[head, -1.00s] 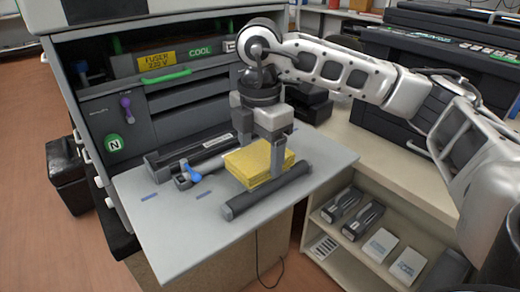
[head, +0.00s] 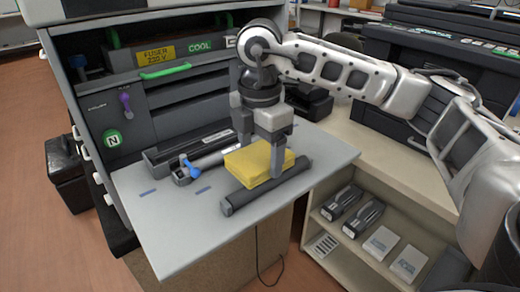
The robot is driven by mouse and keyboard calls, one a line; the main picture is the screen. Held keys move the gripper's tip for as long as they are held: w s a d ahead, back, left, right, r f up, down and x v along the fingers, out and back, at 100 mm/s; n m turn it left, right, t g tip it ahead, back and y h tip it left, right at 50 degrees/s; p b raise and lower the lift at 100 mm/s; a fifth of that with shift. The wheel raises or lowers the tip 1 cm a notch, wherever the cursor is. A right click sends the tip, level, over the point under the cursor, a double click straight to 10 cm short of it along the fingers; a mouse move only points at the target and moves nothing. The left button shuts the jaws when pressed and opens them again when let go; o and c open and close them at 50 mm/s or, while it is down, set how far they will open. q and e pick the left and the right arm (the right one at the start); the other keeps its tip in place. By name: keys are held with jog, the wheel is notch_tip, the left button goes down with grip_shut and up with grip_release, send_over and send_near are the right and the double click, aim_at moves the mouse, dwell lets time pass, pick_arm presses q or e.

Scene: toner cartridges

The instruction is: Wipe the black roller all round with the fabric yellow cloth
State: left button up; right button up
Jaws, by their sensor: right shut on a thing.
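The yellow cloth (head: 249,161) is a thick folded pad above the grey shelf top. The dark roller (head: 242,203) lies along the right front edge of that top. My right gripper (head: 262,157) points down and is shut on the cloth, with one finger in front of it and the other mostly hidden behind it. The cloth sits just behind the roller's middle. I cannot tell whether they touch. My left gripper is not in view.
Behind the cloth lie a long dark cartridge body (head: 187,152) and a part with a blue lever (head: 190,168). The grey shelf top (head: 185,225) is clear at the front left. A printer with a fuser label (head: 158,54) stands behind. Open shelves (head: 345,228) are at lower right.

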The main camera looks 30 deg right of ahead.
jog(key=shift+s, duration=0.55)
jog(key=shift+s, duration=0.15)
jog(key=shift+s+d+f, duration=0.1)
jog(key=shift+s, duration=0.25)
jog(key=shift+s, duration=0.15)
jog(key=shift+s, duration=0.4)
